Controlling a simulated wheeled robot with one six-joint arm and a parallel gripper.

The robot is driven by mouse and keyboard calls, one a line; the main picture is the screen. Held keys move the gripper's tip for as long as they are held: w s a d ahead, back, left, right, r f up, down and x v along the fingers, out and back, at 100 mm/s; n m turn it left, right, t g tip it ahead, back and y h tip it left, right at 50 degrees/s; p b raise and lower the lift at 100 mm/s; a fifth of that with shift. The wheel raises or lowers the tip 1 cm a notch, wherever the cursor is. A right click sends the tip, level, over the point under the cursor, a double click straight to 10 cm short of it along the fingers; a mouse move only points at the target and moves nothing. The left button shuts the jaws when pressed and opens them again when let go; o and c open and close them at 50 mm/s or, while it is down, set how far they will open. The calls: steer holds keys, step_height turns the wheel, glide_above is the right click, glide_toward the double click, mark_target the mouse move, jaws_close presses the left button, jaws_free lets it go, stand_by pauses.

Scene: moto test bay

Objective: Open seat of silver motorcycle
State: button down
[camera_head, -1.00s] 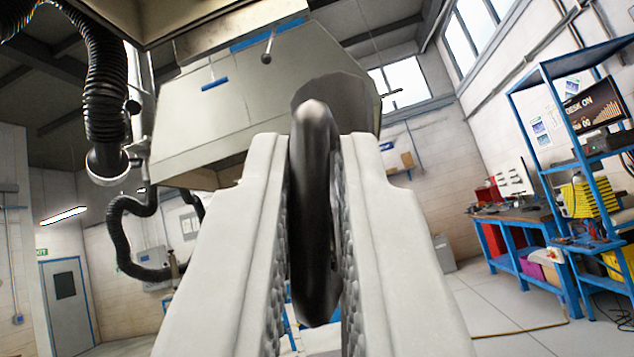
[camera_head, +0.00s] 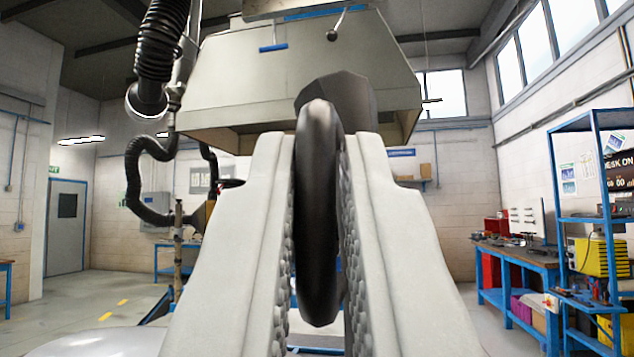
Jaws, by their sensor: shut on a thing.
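My gripper (camera_head: 318,145) fills the middle of the view, its two pale fingers with ribbed inner faces closed around a dark, smooth, rounded part (camera_head: 318,230). The part stands on edge between the fingers, and a wider dark piece (camera_head: 345,95) shows behind its top. It may be the seat or a handle of it; I cannot tell which. A pale, shiny curved surface (camera_head: 105,343) shows at the lower left, perhaps the motorcycle's silver bodywork. The rest of the motorcycle is out of view or hidden behind the fingers.
A large grey extraction hood (camera_head: 235,85) hangs ahead and above, with a black ribbed hose (camera_head: 160,45) to its left. A blue workbench (camera_head: 515,262) and a blue shelf rack (camera_head: 560,215) stand at the right. Floor at the far left (camera_head: 85,298) looks mostly clear.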

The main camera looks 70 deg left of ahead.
steer(key=c, duration=1.5)
jaws_free()
steer(key=shift+w, duration=0.1)
steer(key=shift+d+f, duration=0.1)
steer(key=v, duration=1.7)
steer(key=shift+d+f, duration=0.1)
steer(key=shift+f, duration=0.05)
